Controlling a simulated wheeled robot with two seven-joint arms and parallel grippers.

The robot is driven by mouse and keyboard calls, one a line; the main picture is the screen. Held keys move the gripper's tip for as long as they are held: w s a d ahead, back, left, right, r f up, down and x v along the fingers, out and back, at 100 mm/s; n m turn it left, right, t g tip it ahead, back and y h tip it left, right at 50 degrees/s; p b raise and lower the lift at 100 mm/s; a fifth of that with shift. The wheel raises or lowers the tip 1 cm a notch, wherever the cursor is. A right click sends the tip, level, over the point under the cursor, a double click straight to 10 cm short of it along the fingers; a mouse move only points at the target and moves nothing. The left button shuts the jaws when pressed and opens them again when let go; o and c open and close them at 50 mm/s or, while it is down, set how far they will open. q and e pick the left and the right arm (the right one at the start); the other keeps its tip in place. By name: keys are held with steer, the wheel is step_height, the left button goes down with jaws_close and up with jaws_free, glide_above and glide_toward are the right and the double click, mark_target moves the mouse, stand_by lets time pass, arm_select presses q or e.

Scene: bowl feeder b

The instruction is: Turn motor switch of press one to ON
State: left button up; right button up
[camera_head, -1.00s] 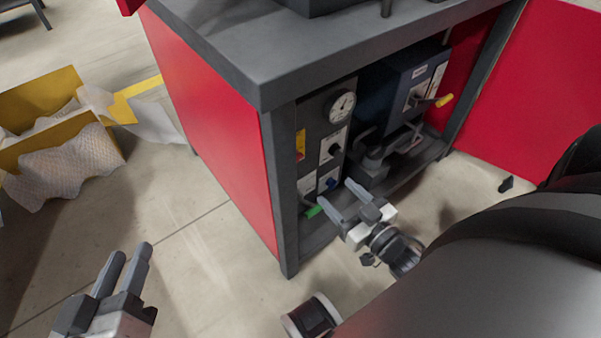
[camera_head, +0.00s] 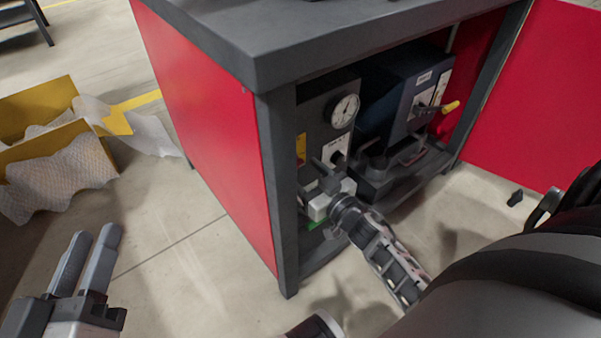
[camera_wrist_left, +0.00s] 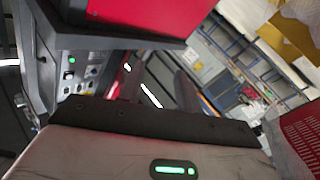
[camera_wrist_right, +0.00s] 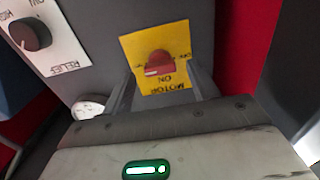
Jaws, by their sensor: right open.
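The motor switch (camera_wrist_right: 160,60) is a red knob on a yellow plate, with "MOTOR" and "ON" printed upside down in the right wrist view. I cannot tell which setting it points to. In the head view a sliver of the yellow plate (camera_head: 300,146) shows on the panel's left edge. My right gripper (camera_head: 327,164) is open in front of the panel, below that plate. In the right wrist view its fingers stand either side of the plate's lower part; contact with the knob is not clear.
A pressure gauge (camera_head: 344,110) and a black relief knob (camera_wrist_right: 30,34) sit on the same panel. A dark blue unit with a yellow-tipped lever (camera_head: 450,107) stands to the right. The cabinet post (camera_head: 276,180) and overhanging top frame the opening. A yellow box lies at left.

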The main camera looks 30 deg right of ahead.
steer(key=shift+w, duration=1)
arm_select(q)
steer(key=shift+w+a+r+m+t, duration=0.1)
steer(key=shift+w+r+m+t, duration=0.15)
steer(key=shift+r+m+t, duration=0.25)
steer(key=shift+r, duration=0.1)
arm_select(e)
steer(key=c, duration=1)
